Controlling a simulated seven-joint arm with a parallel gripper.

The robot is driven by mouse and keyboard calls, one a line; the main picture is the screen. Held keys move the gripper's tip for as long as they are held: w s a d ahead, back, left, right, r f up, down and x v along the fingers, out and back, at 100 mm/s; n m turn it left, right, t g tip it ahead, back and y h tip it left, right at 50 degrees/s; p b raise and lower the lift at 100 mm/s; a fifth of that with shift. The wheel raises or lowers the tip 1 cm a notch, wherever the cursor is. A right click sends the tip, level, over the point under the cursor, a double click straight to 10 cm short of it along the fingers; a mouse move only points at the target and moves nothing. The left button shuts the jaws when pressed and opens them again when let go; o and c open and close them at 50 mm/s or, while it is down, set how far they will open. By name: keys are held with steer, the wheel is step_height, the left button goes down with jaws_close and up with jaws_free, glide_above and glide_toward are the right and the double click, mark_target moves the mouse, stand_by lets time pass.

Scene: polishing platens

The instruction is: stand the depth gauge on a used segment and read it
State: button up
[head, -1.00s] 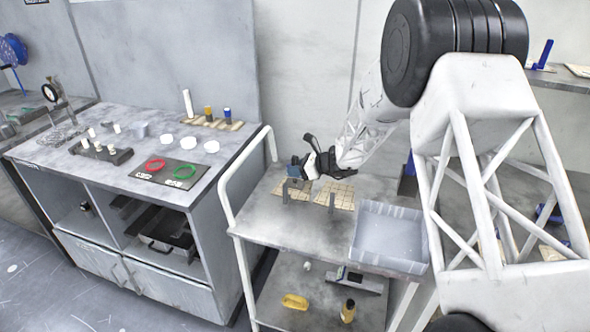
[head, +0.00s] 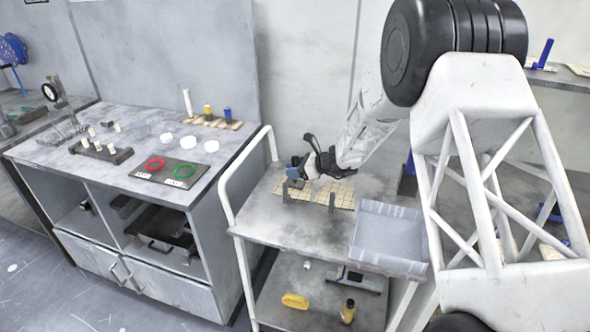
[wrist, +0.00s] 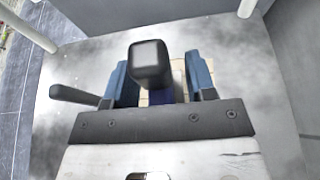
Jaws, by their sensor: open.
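My gripper (head: 297,172) is open, low over the left part of the cart top in the head view. Its two blue fingers show in the wrist view (wrist: 163,82). A dark square-topped block (wrist: 150,62) with dark blue below it shows between the fingers; I cannot tell whether it is the depth gauge or whether the fingers touch it. A small grey holder (head: 285,192) stands under the gripper. Tan, grid-marked segments (head: 341,194) lie on the cart behind and right of it, partly hidden by the gripper. No gauge reading is legible.
A grey open bin (head: 388,240) stands at the cart's front right. The cart's white rail (head: 228,180) rises on the left. The bench (head: 225,150) at left holds a round dial on a stand (head: 50,92), white discs (head: 189,143), and red (head: 156,164) and green (head: 183,170) rings.

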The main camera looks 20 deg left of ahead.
steer(key=v, duration=1.2)
stand_by(0.3)
stand_by(0.5)
steer(key=s+d+r+n+h, duration=0.3)
steer(key=s+d+r+n, duration=0.1)
steer(key=s+d+r, duration=0.5)
steer(key=s+d+r+n+h, duration=0.3)
steer(key=s+d+r+n, duration=0.3)
steer(key=s, duration=0.6)
steer(key=s+d+r+n+t+h, duration=0.1)
steer(key=s+d+n+h, duration=0.2)
steer(key=s+d, duration=0.7)
steer(key=s+d+r+n+t+h, duration=0.1)
steer(key=s+d+n+h, duration=0.3)
steer(key=s+d, duration=0.6)
steer(key=s+r, duration=0.1)
steer(key=s, duration=0.7)
steer(key=shift+s+d+r+n+t+h, duration=0.2)
steer(key=shift+s+r+n+t+h, duration=0.1)
steer(key=shift+n, duration=0.1)
